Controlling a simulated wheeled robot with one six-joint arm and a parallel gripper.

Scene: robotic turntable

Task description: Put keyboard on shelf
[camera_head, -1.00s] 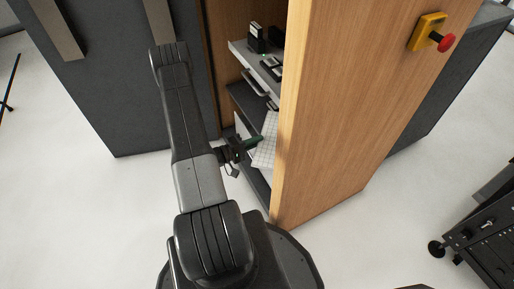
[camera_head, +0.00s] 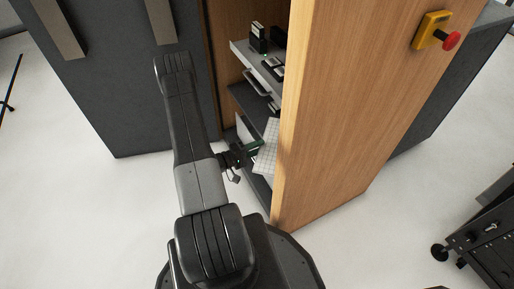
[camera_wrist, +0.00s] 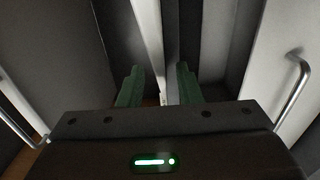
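A white keyboard with a grid of keys (camera_head: 267,150) stands steeply tilted inside the wooden cabinet, partly hidden by its right side panel. My gripper (camera_head: 254,147) reaches in from the left, with its green fingers at the keyboard's left edge. In the wrist view, the fingers of my gripper (camera_wrist: 159,84) are apart, with a pale narrow strip in the gap that looks like the keyboard edge-on. I cannot tell whether a finger touches it. A grey shelf (camera_head: 240,52) in the cabinet is above and beyond the gripper.
Small dark devices (camera_head: 259,38) stand on the upper shelf. A darker shelf (camera_head: 243,97) lies below it. The wooden side panel (camera_head: 350,120), with a red stop button (camera_head: 451,40), closes off the right. Grey cabinet doors (camera_head: 105,80) stand left. A black cart (camera_head: 490,230) is at right.

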